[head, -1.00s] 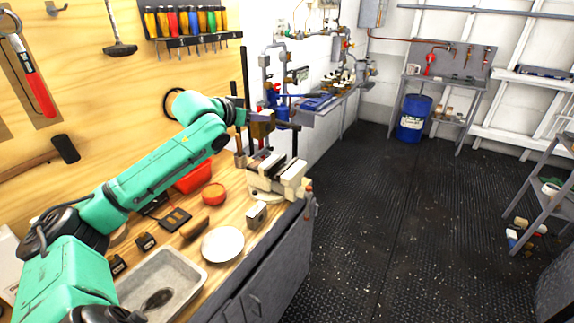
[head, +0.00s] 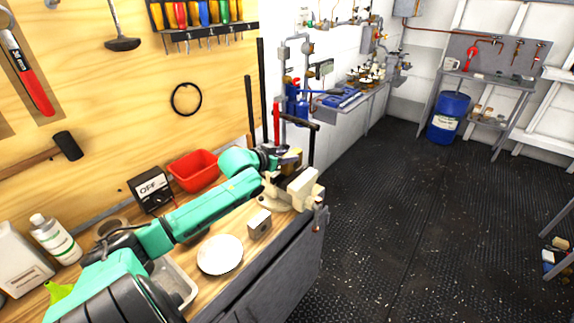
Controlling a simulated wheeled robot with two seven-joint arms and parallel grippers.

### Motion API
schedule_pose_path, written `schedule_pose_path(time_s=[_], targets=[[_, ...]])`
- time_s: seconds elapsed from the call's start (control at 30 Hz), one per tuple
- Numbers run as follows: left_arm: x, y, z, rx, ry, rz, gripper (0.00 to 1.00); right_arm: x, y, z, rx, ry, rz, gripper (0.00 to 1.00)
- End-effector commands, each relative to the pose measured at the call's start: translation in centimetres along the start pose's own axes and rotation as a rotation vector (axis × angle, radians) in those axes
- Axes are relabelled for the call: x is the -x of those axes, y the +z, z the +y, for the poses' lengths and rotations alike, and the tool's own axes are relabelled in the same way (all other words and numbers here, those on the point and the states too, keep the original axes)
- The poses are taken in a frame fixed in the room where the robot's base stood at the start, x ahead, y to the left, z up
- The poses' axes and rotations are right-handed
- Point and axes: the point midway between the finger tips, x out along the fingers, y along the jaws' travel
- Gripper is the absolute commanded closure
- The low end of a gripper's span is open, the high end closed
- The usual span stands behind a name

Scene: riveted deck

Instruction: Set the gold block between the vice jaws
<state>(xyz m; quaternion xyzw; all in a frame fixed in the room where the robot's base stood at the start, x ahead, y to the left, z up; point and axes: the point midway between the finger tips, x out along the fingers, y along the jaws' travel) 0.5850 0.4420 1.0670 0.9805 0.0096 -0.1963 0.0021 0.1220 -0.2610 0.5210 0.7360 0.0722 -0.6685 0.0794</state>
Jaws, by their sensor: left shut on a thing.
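My left gripper (head: 285,156) reaches over the workbench to the vice and is shut on the gold block (head: 293,163). Only a small gold-brown part of the block shows, as the gripper and arm cover much of it. The cream vice (head: 302,187) stands at the bench's right front corner. The gripper and block are at or just above its jaws. The jaw gap is partly hidden, so I cannot tell whether the block is down between the jaws. My right gripper is not in view.
A metal block with a hole (head: 259,224) and a white plate (head: 220,254) stand in front of the vice. Tall dark bars (head: 262,95) rise behind the vice.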

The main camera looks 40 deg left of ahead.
Motion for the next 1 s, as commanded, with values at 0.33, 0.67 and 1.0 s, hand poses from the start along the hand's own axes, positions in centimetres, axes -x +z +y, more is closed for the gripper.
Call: schedule_pose_path(time_s=[0.33,0.67,1.0], targets=[[-1.4,3.4,0.0,-0.002,0.000,0.003,1.00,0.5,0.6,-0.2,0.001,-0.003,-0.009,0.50],[-1.4,3.6,0.0,0.000,0.000,-0.002,0.30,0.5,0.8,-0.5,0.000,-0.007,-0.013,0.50],[0.2,3.8,0.0,0.000,0.000,-0.005,0.30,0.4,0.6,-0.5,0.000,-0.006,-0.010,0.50]])
